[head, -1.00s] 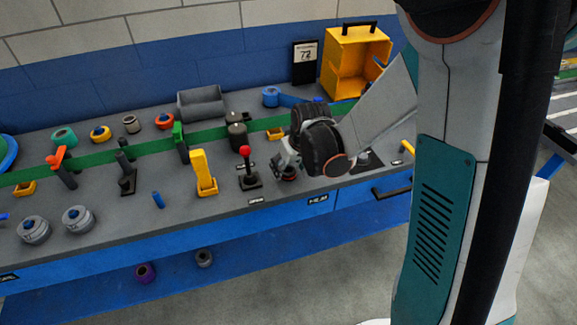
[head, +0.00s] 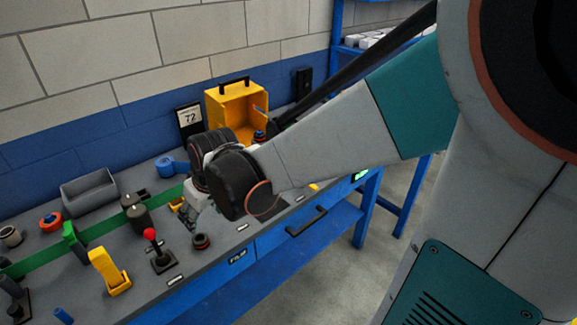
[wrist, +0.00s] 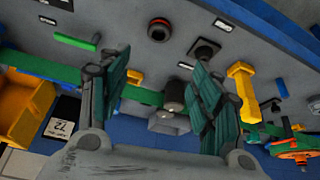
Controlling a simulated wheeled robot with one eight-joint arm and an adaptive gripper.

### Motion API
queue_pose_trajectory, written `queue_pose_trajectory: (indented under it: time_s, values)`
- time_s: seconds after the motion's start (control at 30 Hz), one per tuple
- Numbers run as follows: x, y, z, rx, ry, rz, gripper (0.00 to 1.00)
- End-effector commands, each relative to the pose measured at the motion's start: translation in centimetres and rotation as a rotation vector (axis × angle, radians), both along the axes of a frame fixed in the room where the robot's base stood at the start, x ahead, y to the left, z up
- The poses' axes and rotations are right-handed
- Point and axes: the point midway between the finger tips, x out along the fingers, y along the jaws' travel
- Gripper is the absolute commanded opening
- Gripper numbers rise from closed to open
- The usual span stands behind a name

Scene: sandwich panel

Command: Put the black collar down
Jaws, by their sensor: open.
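I cannot tell whether the ring and red centre are separate parts. My gripper (head: 188,216) is behind and slightly left of the collar in the head view, partly hidden by my dark wrist. In the wrist view my gripper (wrist: 159,65) has its two fingers spread wide, with nothing held between them.
A red-knobbed joystick (head: 157,252) and a yellow lever (head: 107,270) stand left of the collar. Dark grey cylinders (head: 139,217) stand behind the joystick. A yellow box (head: 217,117) and a blue tape roll (head: 166,167) are farther back. Bare bench lies around the collar.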

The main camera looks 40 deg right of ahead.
Motion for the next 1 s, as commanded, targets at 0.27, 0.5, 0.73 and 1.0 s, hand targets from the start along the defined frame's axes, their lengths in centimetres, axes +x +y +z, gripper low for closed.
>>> queue_pose_trajectory:
  time_s: [0.27, 0.5, 0.73, 1.0]
  values:
    - [-6.3, 0.4, 4.7, 0.004, -0.07, -0.062, 0.59]
    - [-11.2, 0.6, 6.8, 0.012, -0.131, -0.113, 0.59]
    - [-14.2, 0.6, 7.3, 0.02, -0.172, -0.144, 0.59]
    - [-14.8, 0.6, 7.5, 0.024, -0.182, -0.152, 0.59]
